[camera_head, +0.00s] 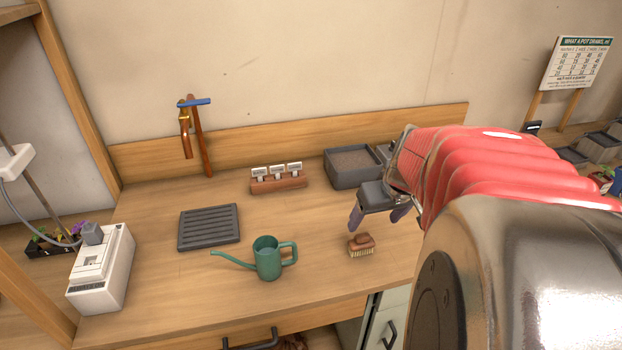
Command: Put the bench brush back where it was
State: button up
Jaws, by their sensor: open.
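The bench brush (361,246) is a small brown wooden brush with pale bristles. It lies bristles down on the wooden worktop, right of the green watering can and near the front edge. My gripper (379,218) is open, with dark grey jaws and purplish fingertips, above and just behind the brush. It looks empty and apart from the brush. My red-sleeved arm covers the right part of the worktop.
A green watering can (268,259) stands left of the brush. A dark slatted tray (209,228), a labelled wooden block (279,184) and a grey soil-filled bin (354,182) lie behind. A white device (101,270) stands at left.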

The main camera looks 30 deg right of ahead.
dwell(0.6)
jog(key=s+a+r+n, duration=0.1)
jog(key=s+a+r, duration=0.1)
jog(key=a, duration=1.1)
jog(key=s+a+r+n+t+y, duration=0.1)
jog(key=s+a+r+n, duration=0.1)
jog(key=a, duration=1.1)
jog(key=shift+s+r, duration=0.65)
jog(key=shift+s, duration=0.25)
jog(key=shift+c, duration=0.2)
